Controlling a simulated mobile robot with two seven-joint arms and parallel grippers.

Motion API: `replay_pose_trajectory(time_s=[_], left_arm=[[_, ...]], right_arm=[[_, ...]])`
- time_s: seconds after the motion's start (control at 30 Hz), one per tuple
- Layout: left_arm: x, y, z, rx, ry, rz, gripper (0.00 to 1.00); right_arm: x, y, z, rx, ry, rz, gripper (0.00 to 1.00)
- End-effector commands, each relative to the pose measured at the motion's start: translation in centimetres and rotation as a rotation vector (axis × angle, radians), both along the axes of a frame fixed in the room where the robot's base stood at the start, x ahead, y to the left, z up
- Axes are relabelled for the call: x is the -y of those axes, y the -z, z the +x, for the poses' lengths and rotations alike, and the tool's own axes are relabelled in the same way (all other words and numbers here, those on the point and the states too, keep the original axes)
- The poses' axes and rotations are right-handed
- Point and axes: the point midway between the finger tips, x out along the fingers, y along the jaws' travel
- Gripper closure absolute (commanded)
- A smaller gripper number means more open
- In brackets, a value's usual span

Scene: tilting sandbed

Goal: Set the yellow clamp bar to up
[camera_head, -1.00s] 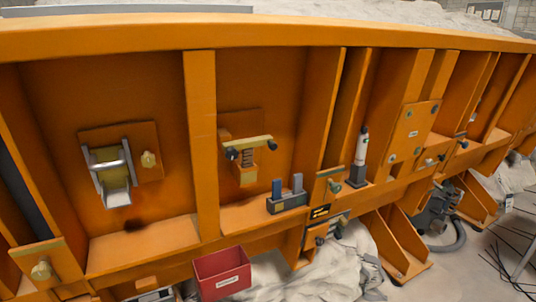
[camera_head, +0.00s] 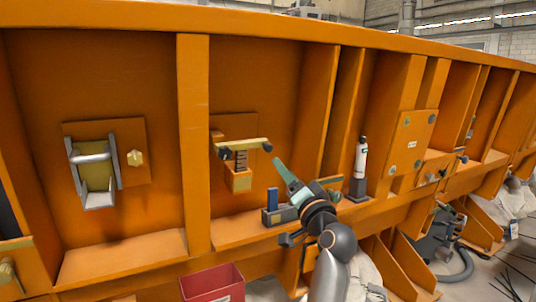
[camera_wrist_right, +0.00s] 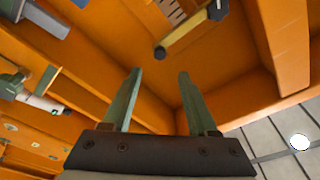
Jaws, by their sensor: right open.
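The bar is apart from the fingers. My left gripper is not in view.
A grey holder with a blue piece (camera_head: 272,199) sits on the ledge, partly behind my right gripper. A white-and-dark bottle-like object (camera_head: 361,157) stands to the right. A red bin (camera_head: 212,283) hangs below. Upright orange ribs (camera_head: 194,140) flank the bay.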

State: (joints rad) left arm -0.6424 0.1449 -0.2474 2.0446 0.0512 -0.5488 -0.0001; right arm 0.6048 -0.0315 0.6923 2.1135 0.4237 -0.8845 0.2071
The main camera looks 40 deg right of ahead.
Motion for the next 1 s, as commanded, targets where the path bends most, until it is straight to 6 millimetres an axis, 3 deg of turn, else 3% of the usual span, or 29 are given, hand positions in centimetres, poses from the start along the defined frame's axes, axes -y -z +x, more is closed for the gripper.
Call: replay_pose_trajectory(time_s=[0.6,1.0], left_arm=[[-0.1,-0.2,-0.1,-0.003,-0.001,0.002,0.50],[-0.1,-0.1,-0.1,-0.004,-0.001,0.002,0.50]], right_arm=[[3.1,-2.8,8.8,-0.002,0.000,-0.004,0.41],[3.8,-3.3,10.8,-0.004,0.001,-0.004,0.41]])
